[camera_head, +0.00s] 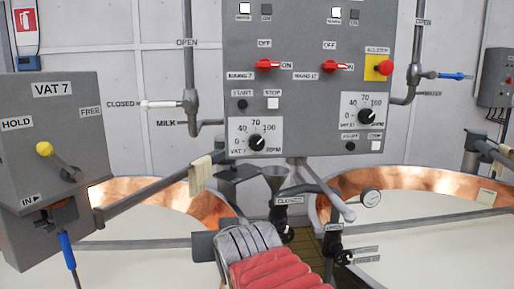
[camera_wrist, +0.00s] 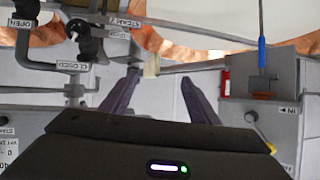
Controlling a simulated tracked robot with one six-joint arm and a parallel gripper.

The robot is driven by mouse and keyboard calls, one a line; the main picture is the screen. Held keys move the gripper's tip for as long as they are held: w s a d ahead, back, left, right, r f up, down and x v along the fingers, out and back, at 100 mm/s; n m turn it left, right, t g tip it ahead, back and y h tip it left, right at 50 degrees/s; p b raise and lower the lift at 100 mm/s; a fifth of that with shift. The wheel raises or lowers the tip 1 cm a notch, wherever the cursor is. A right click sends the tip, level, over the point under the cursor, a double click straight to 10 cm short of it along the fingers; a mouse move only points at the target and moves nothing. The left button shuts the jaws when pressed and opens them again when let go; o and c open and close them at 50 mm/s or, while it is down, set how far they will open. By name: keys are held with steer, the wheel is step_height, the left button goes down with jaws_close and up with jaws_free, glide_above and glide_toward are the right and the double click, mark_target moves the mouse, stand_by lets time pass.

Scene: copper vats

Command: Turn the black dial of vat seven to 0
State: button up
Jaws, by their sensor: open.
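The black dial of vat seven (camera_head: 257,142) sits on a white scale plate (camera_head: 240,127) at the lower left of the grey control panel. The plate is marked 0, 40, 70, 100. The dial's light mark seems to point up and right, towards the 100 side. My gripper (camera_wrist: 158,88) shows in the wrist view with its two dark fingers wide apart and nothing between them. It is not touching the dial. In the head view, my red and grey arm fills the bottom middle, and I cannot make out the fingertips clearly. In the wrist view the dial is out of frame.
A similar black dial (camera_head: 366,116) sits to the right. Above are red switches (camera_head: 268,65) and a stop button (camera_head: 384,68). The VAT 7 box (camera_head: 48,130) is at left. Copper vats lie either side.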

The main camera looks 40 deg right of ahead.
mark_target(257, 146)
steer(key=w+d+r+m+t+h, duration=0.1)
steer(key=d+r+m+t+h, duration=0.2)
steer(key=d+r, duration=1.1)
steer(key=h, duration=0.2)
steer(key=shift+m+h, duration=0.4)
steer(key=shift+d, duration=0.15)
steer(key=shift+t, duration=0.3)
steer(key=shift+x, duration=6.9)
steer(key=shift+f, duration=0.2)
steer(key=shift+c, duration=0.5)
steer(key=shift+w, duration=0.1)
steer(key=c, duration=0.9)
